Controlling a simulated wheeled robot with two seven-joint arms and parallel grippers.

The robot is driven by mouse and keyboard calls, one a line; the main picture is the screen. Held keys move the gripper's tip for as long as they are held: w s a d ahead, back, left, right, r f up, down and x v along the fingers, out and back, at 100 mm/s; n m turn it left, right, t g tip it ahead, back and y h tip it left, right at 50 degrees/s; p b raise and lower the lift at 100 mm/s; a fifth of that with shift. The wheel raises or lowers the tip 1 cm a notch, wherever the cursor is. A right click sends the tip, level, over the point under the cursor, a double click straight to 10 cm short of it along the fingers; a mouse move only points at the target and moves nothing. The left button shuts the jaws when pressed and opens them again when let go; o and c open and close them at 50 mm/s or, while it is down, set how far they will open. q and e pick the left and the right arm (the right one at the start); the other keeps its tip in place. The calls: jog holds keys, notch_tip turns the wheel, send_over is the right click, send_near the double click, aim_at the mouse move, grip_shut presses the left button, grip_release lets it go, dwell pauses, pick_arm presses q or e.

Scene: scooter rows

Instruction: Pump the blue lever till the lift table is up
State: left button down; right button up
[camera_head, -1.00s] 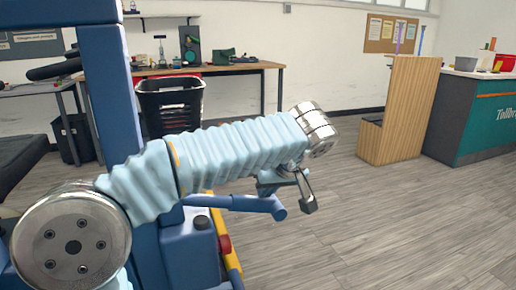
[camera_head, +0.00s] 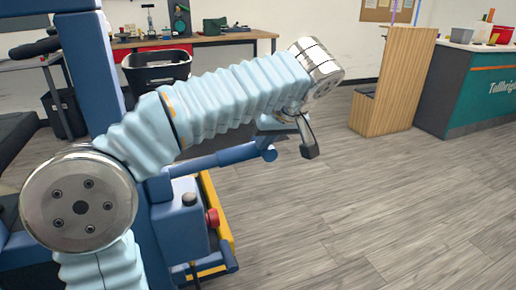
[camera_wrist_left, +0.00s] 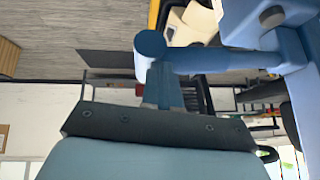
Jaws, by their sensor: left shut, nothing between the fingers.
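The blue lever (camera_head: 215,158) sticks out to the right from the blue lift column (camera_head: 108,95) and slants up toward its rounded end. In the left wrist view the blue lever (camera_wrist_left: 215,60) crosses the upper part, with its round end just above my fingers. My left gripper (camera_head: 307,147) is shut and empty beside the lever's outer end. Its fingers (camera_wrist_left: 164,88) reach toward that end in the wrist view; I cannot tell whether they touch it. My left arm hides part of the lift. The table top cannot be made out clearly. My right gripper is out of view.
A blue housing with a red knob (camera_head: 212,218) and a yellow-edged base (camera_head: 222,240) stands below the lever. A black bin (camera_head: 155,75) and workbench (camera_head: 225,36) are behind. A wooden stand (camera_head: 393,85) and teal counter (camera_head: 480,90) stand right. The floor (camera_head: 400,210) at right is clear.

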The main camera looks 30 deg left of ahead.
pick_arm(q)
jog(key=v, duration=0.5)
jog(key=shift+w+d+r+p, duration=0.1)
jog(key=shift+w+d+p, duration=0.2)
jog(key=shift+d, duration=0.1)
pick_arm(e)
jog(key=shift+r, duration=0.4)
